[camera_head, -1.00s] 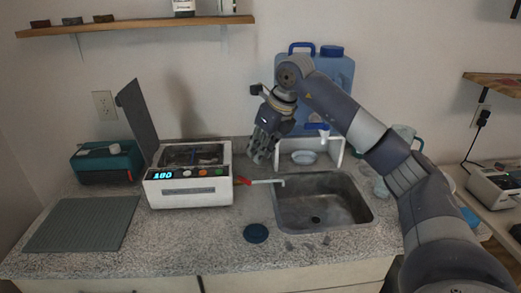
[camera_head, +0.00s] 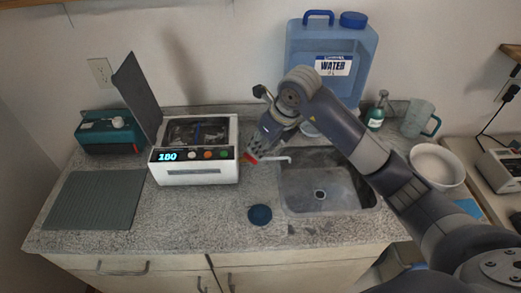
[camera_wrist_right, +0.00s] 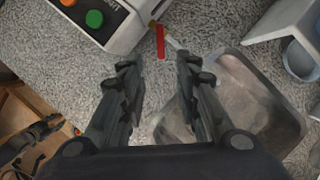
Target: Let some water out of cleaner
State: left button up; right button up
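The cleaner (camera_head: 195,172) is a white box with a lit display, coloured buttons and its dark lid (camera_head: 137,95) raised. Its drain valve has a red handle (camera_head: 249,158) on the right side, and a pale spout (camera_head: 277,159) reaches over the sink's left edge. My right gripper (camera_head: 257,150) is just above the valve, partly covering it. In the right wrist view my right gripper (camera_wrist_right: 156,65) is open and empty, with the red handle (camera_wrist_right: 160,42) just beyond and between the fingertips. I cannot tell whether they touch. My left gripper is out of view.
The metal sink (camera_head: 325,198) lies right of the cleaner. A blue water jug (camera_head: 330,90) stands behind it. A soap bottle (camera_head: 377,115), a pitcher (camera_head: 416,118) and a white bowl (camera_head: 437,165) stand at right. A dark round lid (camera_head: 260,215) lies on the front counter.

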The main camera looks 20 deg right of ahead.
aim_at(254, 160)
jog(key=p+x, duration=0.1)
jog(key=x, duration=0.6)
jog(key=shift+w+f+p, duration=0.2)
jog(key=shift+f+p, duration=0.05)
jog(key=shift+p, duration=0.15)
jog(key=shift+f, duration=0.15)
jog(key=shift+c, duration=0.2)
grip_shut()
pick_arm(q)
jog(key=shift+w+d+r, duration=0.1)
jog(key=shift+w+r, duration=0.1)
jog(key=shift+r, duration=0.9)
